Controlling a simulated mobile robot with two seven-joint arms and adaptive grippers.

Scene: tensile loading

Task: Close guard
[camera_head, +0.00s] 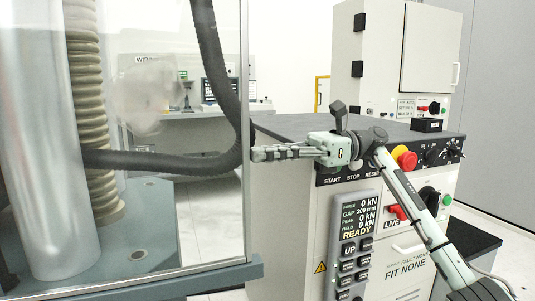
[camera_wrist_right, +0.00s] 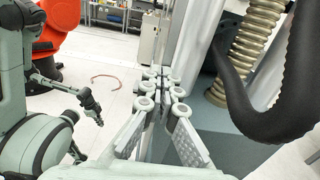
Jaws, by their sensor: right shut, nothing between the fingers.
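The guard is a clear pane in a thin metal frame (camera_head: 244,75), upright across the left of the head view. A grey column, a ribbed beige hose and a thick dark hose show through it. I cannot tell whether the guard is fully shut. My right gripper (camera_head: 258,154) is shut and empty, pointing left with its tips at the frame's right edge. I cannot tell whether they touch it. The wrist view shows its fingers (camera_wrist_right: 165,88) together beside the machine. A pale arm of mine with a dark end (camera_wrist_right: 92,106) is at left there; its jaws are too small to read.
A control cabinet with a dark top (camera_head: 285,122), a red stop button (camera_head: 404,158) and a display reading READY (camera_head: 357,232) stands under and beside my right arm. A tall white cabinet (camera_head: 390,55) stands behind.

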